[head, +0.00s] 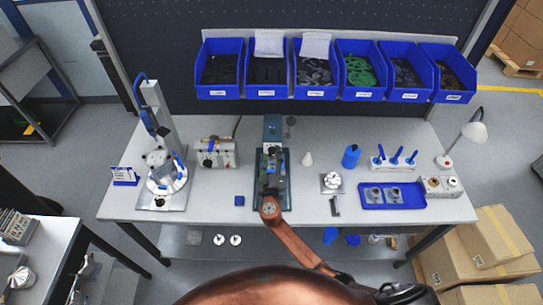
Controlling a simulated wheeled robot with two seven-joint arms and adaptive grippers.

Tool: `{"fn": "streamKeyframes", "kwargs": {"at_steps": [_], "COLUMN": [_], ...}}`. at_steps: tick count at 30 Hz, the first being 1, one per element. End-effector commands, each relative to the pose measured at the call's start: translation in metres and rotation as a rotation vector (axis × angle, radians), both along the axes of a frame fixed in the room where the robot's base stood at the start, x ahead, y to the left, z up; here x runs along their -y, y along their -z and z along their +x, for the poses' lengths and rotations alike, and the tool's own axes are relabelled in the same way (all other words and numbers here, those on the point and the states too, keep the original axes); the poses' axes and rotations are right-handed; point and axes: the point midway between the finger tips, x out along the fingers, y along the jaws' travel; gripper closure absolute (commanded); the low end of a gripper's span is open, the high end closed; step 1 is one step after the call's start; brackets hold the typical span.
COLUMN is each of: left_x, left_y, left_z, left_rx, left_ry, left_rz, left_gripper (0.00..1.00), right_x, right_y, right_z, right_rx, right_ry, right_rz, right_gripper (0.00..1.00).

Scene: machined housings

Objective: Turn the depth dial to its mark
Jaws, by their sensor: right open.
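I cannot tell for certain which part is the depth dial. A round white part with a notched rim sits on a square plate (332,182) right of the middle of the bench. My right gripper (269,181) is over a dark fixture (273,151) with a grey-blue block at its back, at the bench's middle. It is open, its fingers small and dark against the fixture, so contact cannot be told. My copper-coloured wrist hides the fixture's front end. My left gripper is not in view.
A press with a round white base (167,177) stands left, beside a grey control box (216,154). A blue tray (391,196) with grey parts, a blue bottle (351,157) and a lamp (474,131) are right. Blue bins (266,92) line the back.

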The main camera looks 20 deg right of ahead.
Motion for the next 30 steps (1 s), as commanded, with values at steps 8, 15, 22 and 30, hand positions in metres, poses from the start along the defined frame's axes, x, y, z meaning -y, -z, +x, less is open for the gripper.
{"fn": "streamKeyframes", "kwargs": {"at_steps": [8, 15, 22, 30], "left_x": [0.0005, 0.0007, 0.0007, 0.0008], "left_y": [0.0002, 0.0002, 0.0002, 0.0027], "left_z": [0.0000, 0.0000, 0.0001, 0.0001], "left_rx": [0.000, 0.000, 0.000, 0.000], "left_ry": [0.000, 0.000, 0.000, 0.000], "left_rz": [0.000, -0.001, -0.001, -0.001], "left_gripper": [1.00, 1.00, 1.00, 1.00], "right_x": [0.0002, 0.0001, 0.0001, -0.0001], "right_y": [0.0006, 0.0006, 0.0006, 0.0015], "right_z": [-0.0004, -0.0006, -0.0006, -0.0006], "right_rx": [-0.001, -0.001, -0.001, -0.009], "right_ry": [0.001, 0.001, 0.001, 0.000], "right_rz": [0.000, 0.000, 0.000, -0.027], "right_gripper": [0.63, 0.80, 0.95, 0.95]}}
